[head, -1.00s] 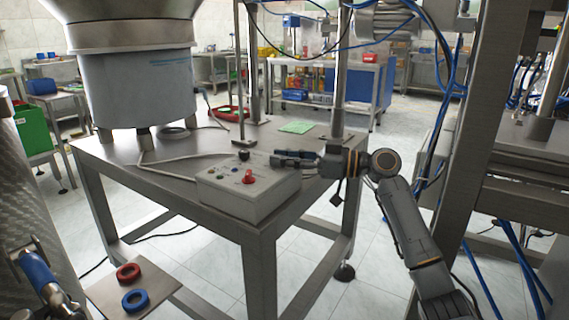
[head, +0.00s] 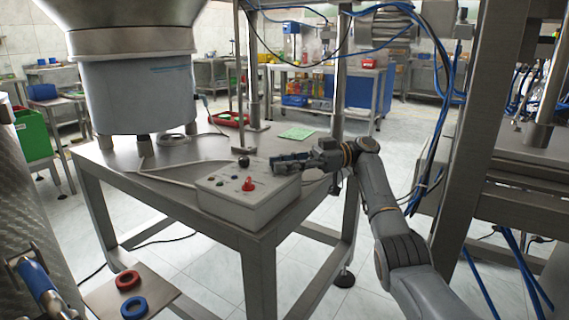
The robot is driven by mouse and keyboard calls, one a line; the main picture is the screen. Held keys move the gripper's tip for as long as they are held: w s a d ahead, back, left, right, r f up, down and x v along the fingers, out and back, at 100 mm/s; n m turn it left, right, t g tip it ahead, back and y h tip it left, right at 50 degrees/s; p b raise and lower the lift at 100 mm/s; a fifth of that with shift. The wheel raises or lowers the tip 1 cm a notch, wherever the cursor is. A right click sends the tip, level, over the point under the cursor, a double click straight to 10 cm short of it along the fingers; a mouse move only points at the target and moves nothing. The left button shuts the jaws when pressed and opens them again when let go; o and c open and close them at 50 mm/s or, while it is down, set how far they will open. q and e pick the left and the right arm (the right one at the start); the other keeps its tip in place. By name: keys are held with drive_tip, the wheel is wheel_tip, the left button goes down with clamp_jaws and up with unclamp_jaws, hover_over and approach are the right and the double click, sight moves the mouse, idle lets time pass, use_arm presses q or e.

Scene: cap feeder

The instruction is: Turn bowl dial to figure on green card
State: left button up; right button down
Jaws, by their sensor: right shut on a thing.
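The grey control box (head: 243,207) stands at the front corner of the steel table, with a red knob (head: 249,184) and small marked controls on its top. A black round knob (head: 244,161) shows at its far edge. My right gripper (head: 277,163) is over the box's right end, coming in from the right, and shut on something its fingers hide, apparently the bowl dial. The dial's setting cannot be seen. The green card (head: 297,133) lies flat on the table behind the gripper; its figure is too small to read.
A large steel bowl feeder on a grey drum (head: 138,95) fills the table's left. A steel post (head: 338,85) rises behind my right wrist. A plate with a red ring (head: 128,280) and a blue ring (head: 134,307) is at lower left. A machine frame (head: 480,120) stands right.

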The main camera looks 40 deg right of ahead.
drive_tip(key=shift+w+n+g, duration=0.1)
drive_tip(key=shift+n+g, duration=0.3)
drive_tip(key=shift+g, duration=0.2)
drive_tip(key=c, duration=1.1)
unclamp_jaws()
wheel_tip(320, 180, up, 10)
